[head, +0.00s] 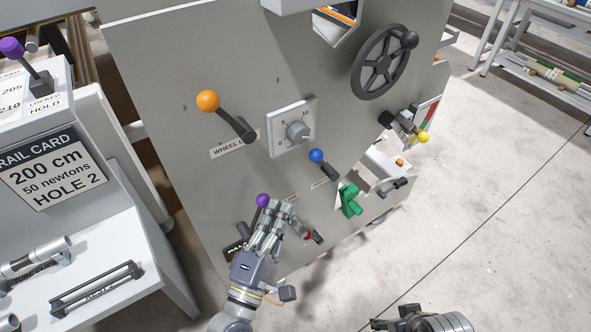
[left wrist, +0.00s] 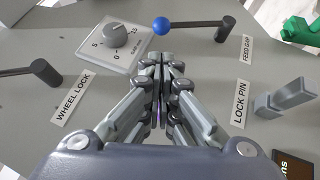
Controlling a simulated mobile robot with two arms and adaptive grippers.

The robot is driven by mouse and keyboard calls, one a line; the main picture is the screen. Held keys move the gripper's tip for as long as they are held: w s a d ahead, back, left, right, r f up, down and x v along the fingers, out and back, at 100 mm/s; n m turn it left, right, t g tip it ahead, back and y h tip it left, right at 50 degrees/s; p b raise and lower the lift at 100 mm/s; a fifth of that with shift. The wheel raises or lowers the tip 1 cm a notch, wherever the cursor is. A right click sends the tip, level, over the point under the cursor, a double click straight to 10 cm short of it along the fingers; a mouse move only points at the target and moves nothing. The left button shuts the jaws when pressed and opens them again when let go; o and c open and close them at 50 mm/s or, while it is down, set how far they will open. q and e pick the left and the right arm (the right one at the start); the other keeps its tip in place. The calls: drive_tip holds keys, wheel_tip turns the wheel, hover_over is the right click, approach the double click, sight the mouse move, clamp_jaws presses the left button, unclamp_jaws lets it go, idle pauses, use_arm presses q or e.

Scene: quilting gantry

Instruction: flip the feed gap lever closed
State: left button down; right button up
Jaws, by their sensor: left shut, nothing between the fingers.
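The feed gap lever has a blue ball knob (head: 316,155) and a dark arm and sits on the grey machine panel. In the left wrist view, its blue knob (left wrist: 161,26) is at the left end of the arm and its pivot at the right, near the FEED GAP label (left wrist: 247,48). My left gripper (head: 282,206) is shut and empty, below the blue knob in the head view. In the left wrist view, its closed fingertips (left wrist: 168,58) appear just under the knob; I see no clear contact. My right gripper (head: 396,321) is partly visible at the bottom edge, its jaws unclear.
A purple knob (head: 263,200) is right beside my left fingers. The wheel lock lever (head: 208,101) with an orange knob, a dial (head: 297,131) and a handwheel (head: 385,62) are on the same panel. A green part (head: 350,200) is to the lower right. Open floor lies right.

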sight(325, 166)
use_arm(q)
drive_tip(key=x, duration=1)
use_arm(e)
drive_tip(key=shift+w+f, duration=0.1)
drive_tip(key=shift+f, duration=0.05)
use_arm(q)
drive_tip(key=shift+d, duration=0.1)
drive_tip(key=shift+w+d+r+m+g+p, duration=0.4)
drive_tip(key=shift+d+r+m+g+p, duration=0.3)
drive_tip(key=shift+p, duration=2.55)
use_arm(e)
drive_tip(key=s+f, duration=0.2)
drive_tip(key=f, duration=0.8)
drive_tip(key=s+f+g, duration=0.1)
drive_tip(key=s+f, duration=0.2)
drive_tip(key=f, duration=0.7)
drive_tip(key=shift+d+f, duration=0.2)
drive_tip(key=shift+f, duration=0.1)
use_arm(q)
drive_tip(key=shift+a, duration=0.15)
